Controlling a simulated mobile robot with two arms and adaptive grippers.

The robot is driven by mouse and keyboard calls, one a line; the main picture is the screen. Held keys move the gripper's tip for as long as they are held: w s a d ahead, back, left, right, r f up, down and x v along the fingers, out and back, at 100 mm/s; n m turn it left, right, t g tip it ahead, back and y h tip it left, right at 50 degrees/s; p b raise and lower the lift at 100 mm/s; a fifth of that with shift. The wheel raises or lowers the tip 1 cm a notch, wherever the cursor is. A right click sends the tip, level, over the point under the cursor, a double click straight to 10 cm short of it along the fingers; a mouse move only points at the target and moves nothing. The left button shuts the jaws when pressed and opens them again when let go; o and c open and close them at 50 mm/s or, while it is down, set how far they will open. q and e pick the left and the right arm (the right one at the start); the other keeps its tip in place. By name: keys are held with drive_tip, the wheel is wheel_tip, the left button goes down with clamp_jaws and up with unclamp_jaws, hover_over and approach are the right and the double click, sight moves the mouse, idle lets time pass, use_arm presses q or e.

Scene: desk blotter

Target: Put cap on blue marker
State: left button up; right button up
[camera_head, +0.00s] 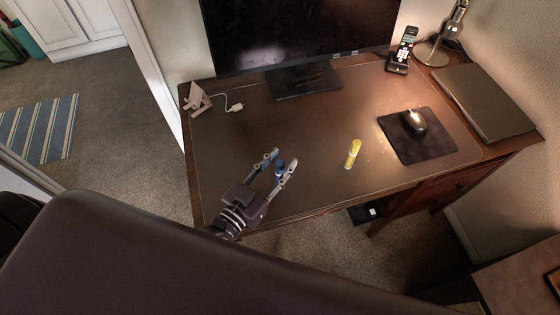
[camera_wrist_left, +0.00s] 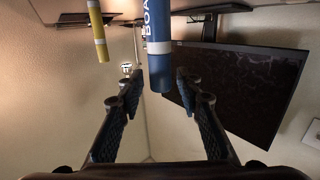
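The blue marker (camera_head: 279,168) stands upright on the desk near its front edge, between the fingers of my left gripper (camera_head: 280,162). The fingers are apart. In the left wrist view the blue marker (camera_wrist_left: 158,45) shows white lettering, a pale band and a blue end section, with gaps to both fingers of my left gripper (camera_wrist_left: 158,90). I cannot tell whether that end section is a cap; no separate cap shows. A yellow marker (camera_head: 352,154) stands to the right, also visible in the left wrist view (camera_wrist_left: 98,30). My right gripper is out of view.
A monitor (camera_head: 300,35) stands at the back of the desk (camera_head: 245,130). A mouse (camera_head: 413,122) lies on a dark pad (camera_head: 432,147) at right, near a closed laptop (camera_head: 485,100). A phone (camera_head: 402,50) and lamp (camera_head: 452,22) stand behind.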

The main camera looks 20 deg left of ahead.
use_arm(q)
drive_tip(key=v, duration=1.2)
drive_tip(key=shift+s+f, duration=0.1)
idle(0.7)
